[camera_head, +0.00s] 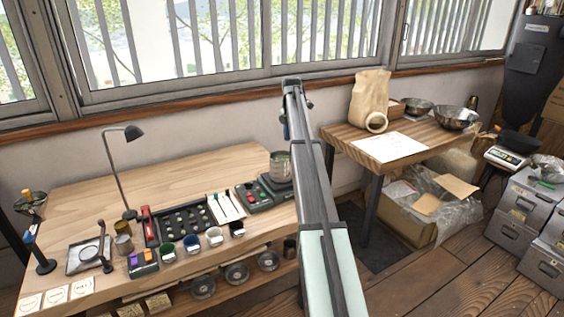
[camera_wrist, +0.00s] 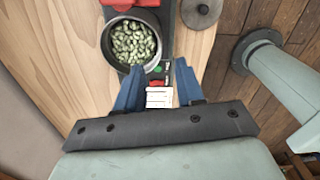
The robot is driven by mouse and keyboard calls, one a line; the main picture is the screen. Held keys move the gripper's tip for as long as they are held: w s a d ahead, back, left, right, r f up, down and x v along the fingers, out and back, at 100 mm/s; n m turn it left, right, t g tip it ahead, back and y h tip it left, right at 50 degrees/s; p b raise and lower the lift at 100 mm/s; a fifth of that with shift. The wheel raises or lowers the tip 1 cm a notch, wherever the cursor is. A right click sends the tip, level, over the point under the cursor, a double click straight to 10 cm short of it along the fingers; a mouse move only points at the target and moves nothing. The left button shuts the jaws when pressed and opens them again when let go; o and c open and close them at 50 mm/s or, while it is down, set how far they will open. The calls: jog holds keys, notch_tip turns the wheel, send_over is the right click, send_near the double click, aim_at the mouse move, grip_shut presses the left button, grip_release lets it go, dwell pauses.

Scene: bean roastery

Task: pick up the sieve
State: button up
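I cannot tell for certain which thing is the sieve. Two wide round metal vessels stand on the right-hand table in the head view: a darker, shallower one (camera_head: 416,106) at the back and a shiny bowl (camera_head: 456,118) in front. Whether either has a mesh is too small to tell. My gripper (camera_wrist: 157,92) shows two blue fingers apart with nothing between them. In the wrist view it is over the wooden workbench, beside a metal pot of green beans (camera_wrist: 132,43). My arm hides most of the gripper in the head view.
The pot stands on a dark device (camera_head: 255,194) at the workbench's right end. A lamp (camera_head: 118,160), a bean tray (camera_head: 186,220) and small cups crowd the bench. A paper bag (camera_head: 370,97) and white sheet (camera_head: 390,147) occupy the right table. A floor gap separates the tables.

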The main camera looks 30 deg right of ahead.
notch_tip(320, 180, down, 10)
jog(key=shift+w+f, duration=0.1)
jog(key=shift+f, duration=0.1)
dwell(0.4)
jog(key=shift+c, duration=0.2)
